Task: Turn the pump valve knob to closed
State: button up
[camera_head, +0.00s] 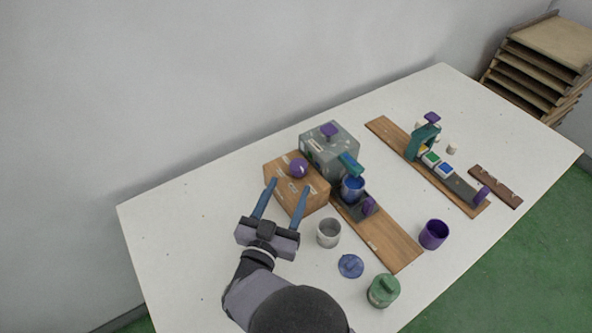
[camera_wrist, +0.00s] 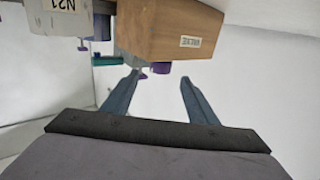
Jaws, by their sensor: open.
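A purple round knob (camera_head: 298,168) sits on the wooden box (camera_head: 278,170); it also shows in the wrist view (camera_wrist: 161,68), partly hidden by the box. A second purple knob (camera_head: 329,130) stands on top of the grey machine (camera_head: 345,136), which has a teal spout. Which of them is the pump valve knob I cannot tell for sure. My gripper (camera_head: 288,185) is open and empty at the wooden box. In the wrist view its fingertips (camera_wrist: 159,77) are spread on either side of the box's knob, apart from it as far as I can see.
A blue cup (camera_head: 353,189) is under the spout. A grey cup (camera_head: 328,232), a blue lid (camera_head: 350,265), a green jar (camera_head: 384,291) and a purple cup (camera_head: 433,234) stand in front. A teal press (camera_head: 424,140) is at right. The table's left part is clear.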

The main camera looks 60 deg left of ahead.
aim_at(296, 172)
jog(key=shift+p+x, duration=0.85)
jog(key=shift+x, duration=2.6)
jog(key=shift+s, duration=0.1)
jog(key=c, duration=1.1)
jog(key=shift+o, duration=0.2)
